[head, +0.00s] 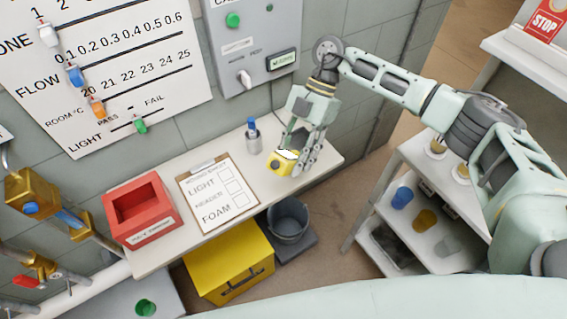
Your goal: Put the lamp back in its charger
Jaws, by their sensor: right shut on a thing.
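My right gripper (301,158) reaches down from the arm that comes in from the right, over the right part of the wall bench. It is shut on a small yellow lamp (280,164) with a dark spot on its front. The lamp is at the bench top; I cannot tell whether it touches it. The fingers hide part of the lamp. A red open-topped box (158,228) with a white label stands at the bench's left end; the label is too small to read surely, and I cannot tell whether it is the charger. My left gripper is not in view.
A clipboard (217,192) lies on the bench (318,170) between red box and lamp. A metal cup (253,146) with a blue-topped item stands behind. A yellow box (230,265) and grey bucket (288,222) are below. A shelf cart (392,190) stands right.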

